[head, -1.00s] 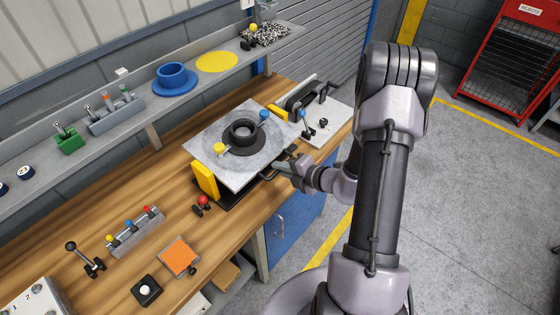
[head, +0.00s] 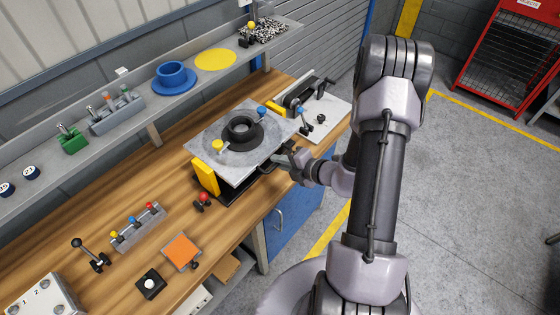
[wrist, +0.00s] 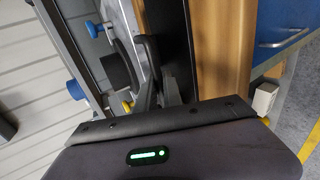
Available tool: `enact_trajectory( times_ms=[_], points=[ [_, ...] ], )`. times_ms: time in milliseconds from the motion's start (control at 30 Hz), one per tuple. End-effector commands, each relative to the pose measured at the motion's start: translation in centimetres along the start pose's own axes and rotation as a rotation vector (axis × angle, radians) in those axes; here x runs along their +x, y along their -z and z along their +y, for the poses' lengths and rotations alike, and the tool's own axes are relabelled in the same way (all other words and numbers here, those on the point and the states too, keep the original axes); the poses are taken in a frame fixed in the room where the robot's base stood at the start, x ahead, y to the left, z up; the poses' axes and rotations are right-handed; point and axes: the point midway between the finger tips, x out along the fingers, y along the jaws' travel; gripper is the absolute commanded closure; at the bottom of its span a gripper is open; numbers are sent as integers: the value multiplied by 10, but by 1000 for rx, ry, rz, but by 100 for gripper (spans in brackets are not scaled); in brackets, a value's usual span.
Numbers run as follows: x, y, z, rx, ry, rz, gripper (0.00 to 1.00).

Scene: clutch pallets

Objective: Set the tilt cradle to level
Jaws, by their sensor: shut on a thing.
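The tilt cradle is a square grey plate (head: 207,137) on a dark base with yellow side supports (head: 206,177). A black ring (head: 241,129) stands on a round disc at its middle, with a yellow knob (head: 218,145) and a blue knob (head: 261,111) beside it. My gripper (head: 277,161) is at the plate's front right edge, shut on what looks like the cradle's dark handle. In the wrist view the fingers (wrist: 158,88) are dark and close to the plate's edge; the gripped part is mostly hidden. The plate looks close to level; its exact angle is unclear.
A red-knobbed part (head: 202,202), an orange square (head: 182,251) and a row of coloured knobs (head: 137,227) lie on the bench to the left. A white board with a lever (head: 318,124) is right of the cradle. The shelf (head: 129,105) runs behind.

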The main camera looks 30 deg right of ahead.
Motion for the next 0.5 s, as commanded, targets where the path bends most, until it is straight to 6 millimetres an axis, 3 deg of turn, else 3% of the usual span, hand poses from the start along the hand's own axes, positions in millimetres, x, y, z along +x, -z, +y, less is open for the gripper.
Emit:
enact_trajectory(
  times_ms=[33, 67, 100, 367, 500],
  points=[
    [0, -2, 5, -2, -9, -4, 100],
    [0, -2, 5, -2, -9, -4, 85],
    [0, -2, 5, -2, -9, -4, 80],
    [-1, -2, 3, -1, -6, -3, 80],
    [-15, -2, 4, 0, -5, -5, 80]
  ],
)
